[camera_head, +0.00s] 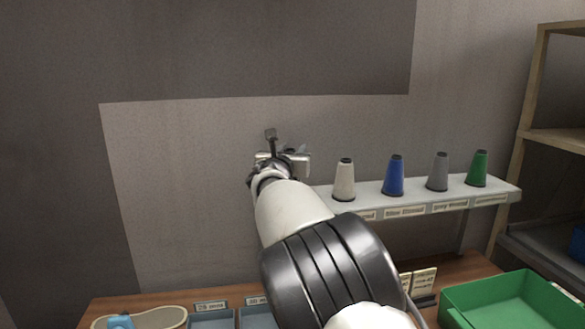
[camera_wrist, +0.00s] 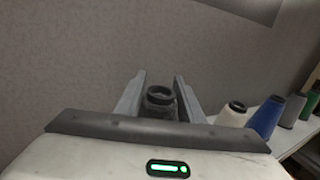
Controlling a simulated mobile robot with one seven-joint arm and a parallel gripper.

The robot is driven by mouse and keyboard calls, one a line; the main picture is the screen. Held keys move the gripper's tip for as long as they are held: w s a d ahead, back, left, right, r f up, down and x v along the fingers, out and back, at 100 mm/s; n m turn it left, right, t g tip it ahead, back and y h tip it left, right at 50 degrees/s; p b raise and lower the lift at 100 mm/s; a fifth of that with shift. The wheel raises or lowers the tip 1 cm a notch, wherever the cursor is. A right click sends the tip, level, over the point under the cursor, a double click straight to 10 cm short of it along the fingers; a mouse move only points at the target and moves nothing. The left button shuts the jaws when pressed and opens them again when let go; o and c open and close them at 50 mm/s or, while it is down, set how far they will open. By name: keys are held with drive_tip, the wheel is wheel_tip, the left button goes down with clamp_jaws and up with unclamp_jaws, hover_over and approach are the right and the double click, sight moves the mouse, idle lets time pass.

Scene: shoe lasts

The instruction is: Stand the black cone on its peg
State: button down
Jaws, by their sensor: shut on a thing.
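The black cone (camera_wrist: 160,99) stands between the two fingers of my gripper (camera_wrist: 159,88) in the wrist view, its dark round top rim facing the camera. The gripper is shut on it. In the head view my gripper (camera_head: 283,160) is at the left end of the wall shelf (camera_head: 450,203), in front of the grey wall. My own arm hides most of the cone and that end of the shelf there. The peg for the black cone does not show, and I cannot tell whether the cone touches the shelf.
A white cone (camera_head: 344,180), a blue cone (camera_head: 394,176), a grey cone (camera_head: 437,172) and a green cone (camera_head: 478,169) stand upright in a row along the shelf. Below are a wooden bench (camera_head: 460,268) and a green bin (camera_head: 452,317). A rack (camera_head: 529,120) stands at right.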

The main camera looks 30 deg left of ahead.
drive_tip(key=shift+f, duration=1.6)
drive_tip(key=shift+f+b, duration=0.3)
drive_tip(key=shift+b, duration=0.2)
drive_tip(key=c, duration=1.2)
unclamp_jaws()
drive_tip(key=shift+r, duration=0.1)
drive_tip(key=b+v, duration=0.3)
drive_tip(key=v, duration=0.9)
drive_tip(key=shift+r, duration=0.2)
